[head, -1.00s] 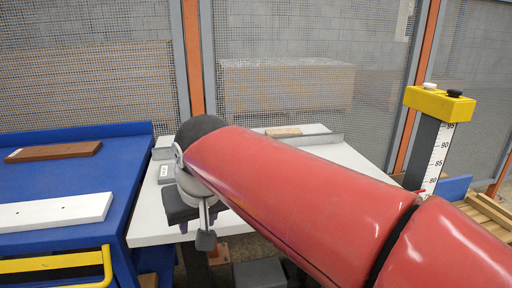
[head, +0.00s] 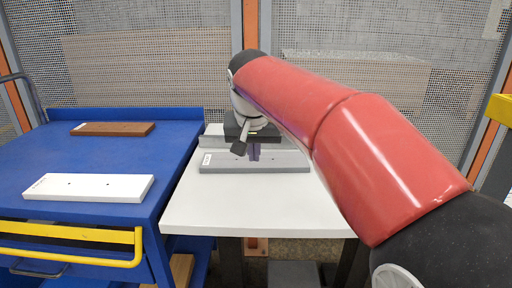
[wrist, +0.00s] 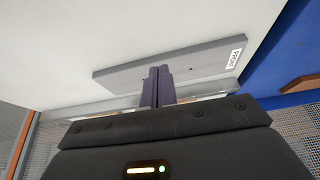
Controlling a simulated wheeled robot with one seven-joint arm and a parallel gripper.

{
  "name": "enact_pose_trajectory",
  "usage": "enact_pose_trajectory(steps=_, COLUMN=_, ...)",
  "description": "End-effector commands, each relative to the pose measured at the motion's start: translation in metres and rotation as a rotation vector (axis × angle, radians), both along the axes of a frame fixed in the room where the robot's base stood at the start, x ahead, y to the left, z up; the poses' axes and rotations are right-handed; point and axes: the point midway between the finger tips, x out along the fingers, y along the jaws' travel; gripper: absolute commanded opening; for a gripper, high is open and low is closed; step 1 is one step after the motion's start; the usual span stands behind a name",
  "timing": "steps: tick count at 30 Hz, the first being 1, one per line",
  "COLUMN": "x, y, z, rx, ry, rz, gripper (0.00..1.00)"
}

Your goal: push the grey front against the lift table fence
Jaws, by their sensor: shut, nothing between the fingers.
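The grey front (head: 285,163) lies flat on the white lift table (head: 250,207), its labelled end to the left. The grey fence (head: 214,141) runs along the table's back edge, partly hidden by my gripper; a narrow gap shows between front and fence at the left. My gripper (head: 254,158) is shut and empty, pointing down over the middle of the front. In the wrist view my fingertips (wrist: 159,69) overlap the edge of the front (wrist: 200,61); I cannot tell whether they touch it. The fence (wrist: 222,88) runs behind them there.
A blue table (head: 100,157) stands to the left with a white board (head: 90,187) and a brown board (head: 113,129). A yellow handle (head: 70,245) is on its near side. Mesh fencing (head: 150,60) closes the back. The near part of the lift table is clear.

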Motion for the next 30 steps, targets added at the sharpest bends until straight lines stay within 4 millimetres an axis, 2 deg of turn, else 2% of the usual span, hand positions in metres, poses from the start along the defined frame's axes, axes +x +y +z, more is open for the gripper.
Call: enact_pose_trajectory(steps=30, x=0.014, y=0.0, z=-0.051, rx=0.0, ry=0.0, rz=0.001, gripper=0.0)
